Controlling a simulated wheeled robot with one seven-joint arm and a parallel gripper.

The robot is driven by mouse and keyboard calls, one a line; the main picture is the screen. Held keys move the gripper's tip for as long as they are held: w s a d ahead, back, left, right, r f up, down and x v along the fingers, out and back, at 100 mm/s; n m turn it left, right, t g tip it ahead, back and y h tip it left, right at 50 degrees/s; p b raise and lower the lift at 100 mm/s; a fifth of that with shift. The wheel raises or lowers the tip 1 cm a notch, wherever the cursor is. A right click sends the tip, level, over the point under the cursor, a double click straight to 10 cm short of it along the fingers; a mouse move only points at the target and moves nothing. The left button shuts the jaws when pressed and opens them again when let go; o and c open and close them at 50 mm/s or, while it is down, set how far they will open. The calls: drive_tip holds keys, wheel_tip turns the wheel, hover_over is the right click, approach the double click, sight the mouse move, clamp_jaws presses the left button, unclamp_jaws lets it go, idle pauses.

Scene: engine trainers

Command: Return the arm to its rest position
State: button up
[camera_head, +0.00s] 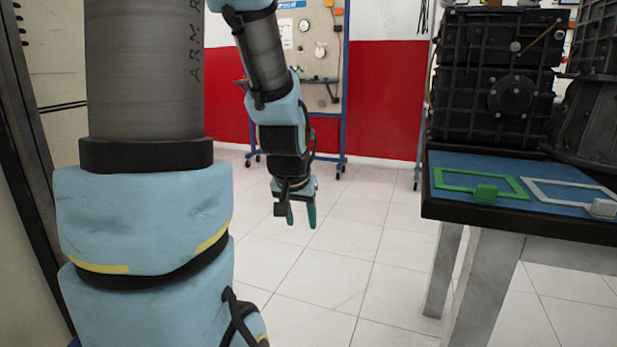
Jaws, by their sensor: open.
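My gripper (301,217) hangs pointing down at the end of my arm, near the middle of the view. Its two green fingers are apart, with nothing between them. It hangs in free air in front of the tiled floor, left of the workbench and apart from it. My light blue and grey arm links fill the left side of the view.
A workbench (515,225) with a blue top stands at right. On it are a black engine block (495,95), a green frame (450,181) and a grey frame (560,184). A wheeled panel stand (322,92) is behind my arm. The floor (330,270) between is clear.

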drive_tip(key=s+a+f+n+g, duration=0.2)
drive_tip(key=s+a, duration=0.3)
drive_tip(key=s, duration=0.1)
wheel_tip(320, 180, down, 10)
drive_tip(key=s+g+y+b, duration=0.1)
drive_tip(key=s+b, duration=0.2)
drive_tip(key=b, duration=0.6)
wheel_tip(320, 180, up, 38)
drive_tip(key=p, duration=3.8)
drive_tip(key=shift+w, duration=0.25)
